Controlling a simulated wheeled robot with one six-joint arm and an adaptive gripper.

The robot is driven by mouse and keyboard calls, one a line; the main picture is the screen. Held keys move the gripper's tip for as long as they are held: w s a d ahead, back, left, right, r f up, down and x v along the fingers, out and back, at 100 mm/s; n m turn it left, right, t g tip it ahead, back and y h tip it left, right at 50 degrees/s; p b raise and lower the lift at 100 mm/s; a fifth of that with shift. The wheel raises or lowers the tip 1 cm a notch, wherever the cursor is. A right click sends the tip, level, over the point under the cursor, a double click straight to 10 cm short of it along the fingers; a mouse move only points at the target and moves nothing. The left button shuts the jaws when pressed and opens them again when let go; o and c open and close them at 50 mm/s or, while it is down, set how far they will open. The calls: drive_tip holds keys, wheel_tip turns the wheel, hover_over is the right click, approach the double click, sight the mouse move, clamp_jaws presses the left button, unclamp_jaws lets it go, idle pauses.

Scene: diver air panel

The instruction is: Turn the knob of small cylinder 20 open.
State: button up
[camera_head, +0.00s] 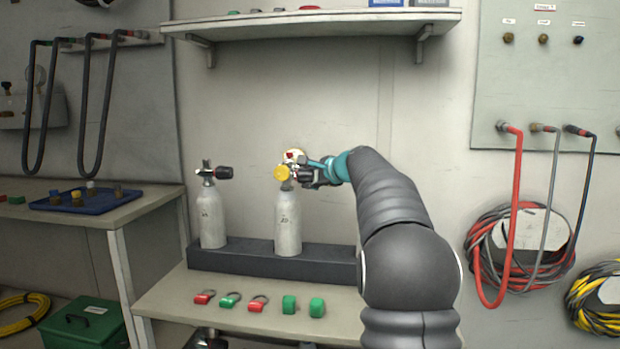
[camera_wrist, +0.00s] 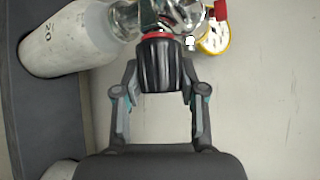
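Small cylinder 20 (camera_head: 288,222) is a pale grey bottle standing upright in a dark rack; it also shows in the wrist view (camera_wrist: 70,45), marked 20. Its metal valve (camera_wrist: 165,15) carries a black ribbed knob (camera_wrist: 160,66) with a red ring at its base. My gripper (camera_wrist: 160,72) reaches the valve from the right in the head view. Its two fingers lie one on each side of the black knob and appear to touch it. In the head view my gripper (camera_head: 312,176) largely hides the knob. How far the knob is turned cannot be told.
Another grey cylinder (camera_head: 211,218) with a black knob stands left in the rack (camera_head: 262,256). A yellow-rimmed gauge (camera_wrist: 214,38) and a red fitting (camera_wrist: 221,10) sit beside the valve. Red and green tags (camera_head: 230,300) lie on the bench front. A shelf (camera_head: 320,22) hangs above.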

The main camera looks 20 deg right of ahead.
drive_tip(key=shift+c, duration=1)
drive_tip(key=shift+f+b, duration=0.25)
drive_tip(key=shift+b, duration=0.65)
